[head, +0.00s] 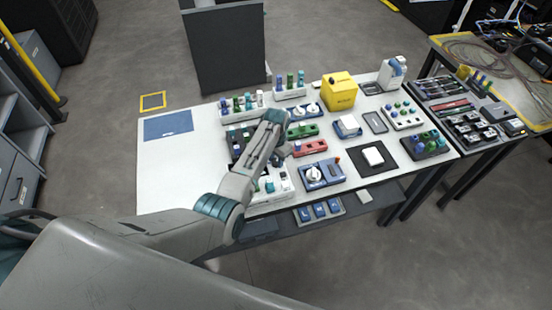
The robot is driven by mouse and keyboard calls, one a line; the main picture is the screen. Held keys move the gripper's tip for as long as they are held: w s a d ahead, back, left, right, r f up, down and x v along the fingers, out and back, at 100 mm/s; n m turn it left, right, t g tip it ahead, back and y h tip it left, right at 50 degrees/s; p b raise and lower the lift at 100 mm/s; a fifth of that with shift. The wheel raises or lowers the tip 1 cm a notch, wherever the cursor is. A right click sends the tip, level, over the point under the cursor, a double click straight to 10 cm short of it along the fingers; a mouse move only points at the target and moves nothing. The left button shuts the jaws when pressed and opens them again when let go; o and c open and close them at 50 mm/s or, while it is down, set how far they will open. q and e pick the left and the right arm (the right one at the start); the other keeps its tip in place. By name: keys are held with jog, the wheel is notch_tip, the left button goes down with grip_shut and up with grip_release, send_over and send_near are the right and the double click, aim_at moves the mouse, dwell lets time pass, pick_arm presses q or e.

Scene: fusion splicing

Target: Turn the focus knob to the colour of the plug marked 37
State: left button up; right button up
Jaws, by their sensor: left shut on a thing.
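My left arm reaches in from the left over the white table, and my left gripper (277,158) points down near the table's middle. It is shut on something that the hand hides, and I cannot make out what. A blue unit with a white round knob (313,174) stands to the right of the gripper, apart from it. A similar blue unit with a white knob (304,111) stands farther back. Several blue, green and white plugs (243,102) stand in a pale rack at the back. The plug markings are too small to read. My right gripper is not in view.
A yellow box (339,92) and a white bottle-like device (391,72) stand at the back. A red block (311,147) and a green block (302,130) lie near the gripper. A blue mat (168,125) lies left, with clear table (165,180) in front of it.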

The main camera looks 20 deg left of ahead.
aim_at(276, 161)
pick_arm(q)
jog(key=o, duration=0.7)
notch_tip(276, 161, up, 11)
jog(key=b, duration=0.3)
jog(key=shift+f, duration=0.15)
